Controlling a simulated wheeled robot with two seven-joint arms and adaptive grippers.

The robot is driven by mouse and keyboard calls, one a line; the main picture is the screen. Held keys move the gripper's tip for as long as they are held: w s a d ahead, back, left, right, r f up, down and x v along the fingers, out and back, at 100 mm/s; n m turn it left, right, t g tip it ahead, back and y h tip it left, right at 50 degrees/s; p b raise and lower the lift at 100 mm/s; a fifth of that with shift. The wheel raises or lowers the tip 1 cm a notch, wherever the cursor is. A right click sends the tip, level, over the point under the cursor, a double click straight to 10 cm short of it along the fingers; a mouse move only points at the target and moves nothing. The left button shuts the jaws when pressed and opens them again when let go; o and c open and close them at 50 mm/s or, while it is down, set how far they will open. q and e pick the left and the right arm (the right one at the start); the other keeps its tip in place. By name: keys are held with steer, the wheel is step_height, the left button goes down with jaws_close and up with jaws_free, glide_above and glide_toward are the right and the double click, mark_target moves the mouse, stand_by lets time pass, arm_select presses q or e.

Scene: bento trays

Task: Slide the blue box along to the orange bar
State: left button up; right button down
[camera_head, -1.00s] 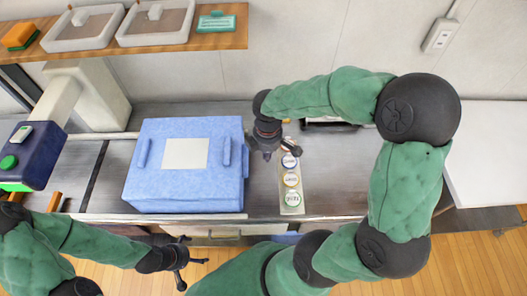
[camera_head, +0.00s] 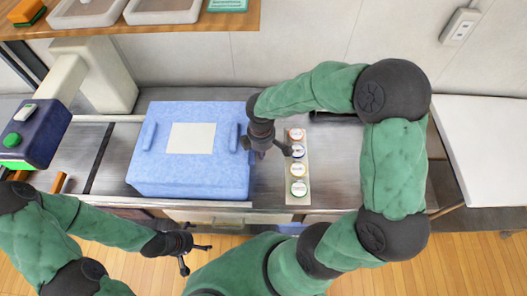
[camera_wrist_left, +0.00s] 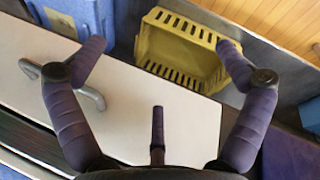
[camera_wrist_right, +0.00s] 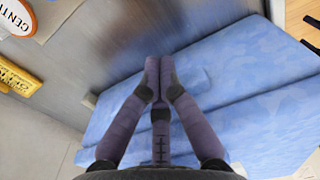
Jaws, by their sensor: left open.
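The blue box (camera_head: 175,172), with a pale label on its lid and side handles, sits on the metal counter. An orange bar (camera_head: 58,182) stands upright to the left of the box, beside a dark machine; a second orange piece (camera_head: 19,175) is partly hidden by my left arm. My right gripper (camera_head: 264,154) is at the box's right side, fingers together with nothing between them. In the right wrist view, the closed fingertips (camera_wrist_right: 160,66) overlap the box's blue side (camera_wrist_right: 235,75); I cannot tell whether they touch. My left gripper (camera_head: 190,256) is open and empty in front of the counter.
A strip of round lids (camera_head: 299,180) lies right of my right gripper. The machine (camera_head: 32,138) with a green button stands at the left. A yellow crate (camera_wrist_left: 185,48) shows below in the left wrist view.

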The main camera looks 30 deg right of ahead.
steer(key=w+a, duration=0.5)
steer(key=a, duration=0.4)
steer(key=w+a+p, duration=0.1)
steer(key=w+a, duration=0.5)
steer(key=a, duration=0.3)
steer(key=w+a+p, duration=0.1)
steer(key=w+a, duration=0.4)
steer(key=a, duration=0.4)
steer(key=shift+w+a, duration=0.15)
steer(key=shift+w, duration=0.25)
steer(key=shift+s, duration=0.1)
